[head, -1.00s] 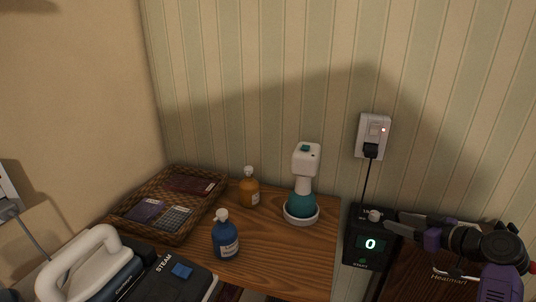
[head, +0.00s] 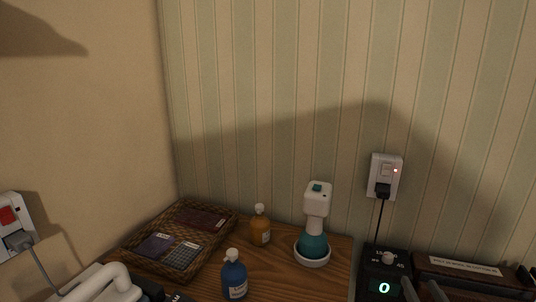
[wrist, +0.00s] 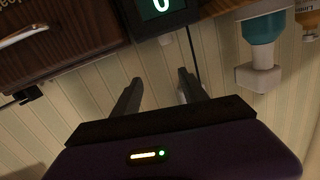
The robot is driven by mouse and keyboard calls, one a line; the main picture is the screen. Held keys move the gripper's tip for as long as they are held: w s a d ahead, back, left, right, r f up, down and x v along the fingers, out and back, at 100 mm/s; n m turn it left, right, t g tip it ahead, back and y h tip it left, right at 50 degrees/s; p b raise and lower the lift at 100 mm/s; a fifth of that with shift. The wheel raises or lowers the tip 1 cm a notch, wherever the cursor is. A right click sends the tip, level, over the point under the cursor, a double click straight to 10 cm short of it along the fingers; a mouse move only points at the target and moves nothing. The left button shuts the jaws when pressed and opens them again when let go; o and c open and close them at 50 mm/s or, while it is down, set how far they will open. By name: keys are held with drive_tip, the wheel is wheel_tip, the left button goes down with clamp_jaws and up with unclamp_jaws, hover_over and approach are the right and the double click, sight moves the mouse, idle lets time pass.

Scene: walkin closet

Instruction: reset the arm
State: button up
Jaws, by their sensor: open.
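My gripper (head: 424,291) shows only by its finger tips at the bottom right of the head view, in front of the black timer box (head: 383,284) with a green "0". In the wrist view, my gripper (wrist: 160,92) has its two dark fingers apart with nothing between them. The timer box (wrist: 161,14) is at the top of that tilted view, beyond the fingers. The rest of my arm is out of the head view.
A wooden shelf (head: 285,274) holds a wicker tray (head: 137,257), an amber bottle (head: 261,231), a blue bottle (head: 234,278) and a teal-and-white device (head: 314,235). A wall outlet (head: 385,174) with a cord is above the timer. A steam iron (head: 103,285) is at lower left.

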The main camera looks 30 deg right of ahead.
drive_tip(key=s+a+r+n+y+p, duration=0.1)
drive_tip(key=s+a+n+y, duration=0.2)
drive_tip(key=s+a, duration=0.4)
drive_tip(key=s+a+r+n+y+p, duration=0.1)
drive_tip(key=s+a, duration=0.6)
drive_tip(key=a, duration=0.9)
drive_tip(key=s+a+r+n+t+y+p, duration=0.1)
drive_tip(key=s+a+n+y, duration=0.3)
drive_tip(key=a, duration=0.8)
drive_tip(key=s+y+p, duration=0.1)
drive_tip(key=s+y, duration=0.1)
drive_tip(key=s, duration=0.1)
drive_tip(key=shift+s+r+n, duration=0.25)
drive_tip(key=shift+s+n, duration=0.05)
drive_tip(key=shift+s, duration=0.05)
drive_tip(key=shift+c, duration=0.2)
